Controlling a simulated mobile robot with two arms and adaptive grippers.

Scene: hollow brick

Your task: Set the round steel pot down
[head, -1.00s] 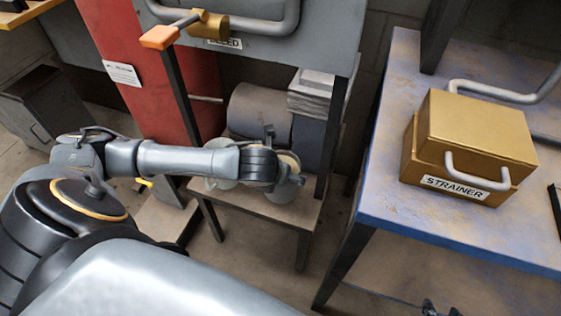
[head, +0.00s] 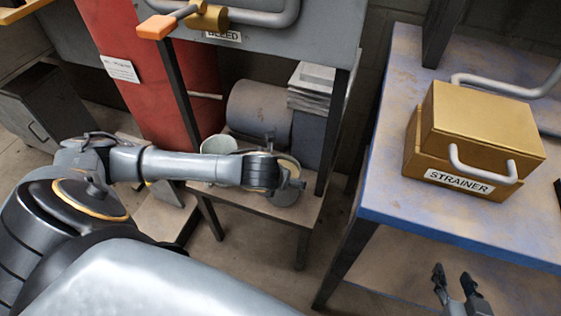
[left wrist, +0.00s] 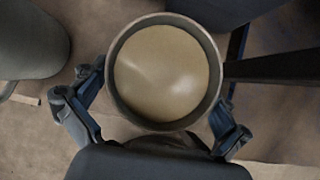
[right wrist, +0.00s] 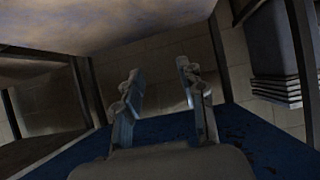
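The round steel pot (left wrist: 163,75) shows in the left wrist view from above, with a grey rim and a tan inside. My left gripper (left wrist: 157,92) has one finger on either side of it, both against its wall, and looks shut on it. In the head view the left gripper (head: 283,172) is over the low shelf (head: 240,203) and mostly covers the pot. Whether the pot's base touches the shelf is hidden. My right gripper (head: 456,284) is open and empty; its spread fingers also show in the right wrist view (right wrist: 160,85).
A pale round vessel (head: 218,145) stands behind my left forearm. A grey cylinder (head: 259,108) and a stack of grey slabs (head: 312,88) are behind the gripper. The blue-edged table (head: 395,190) bears a gold strainer box (head: 470,140). Dark shelf legs stand close by.

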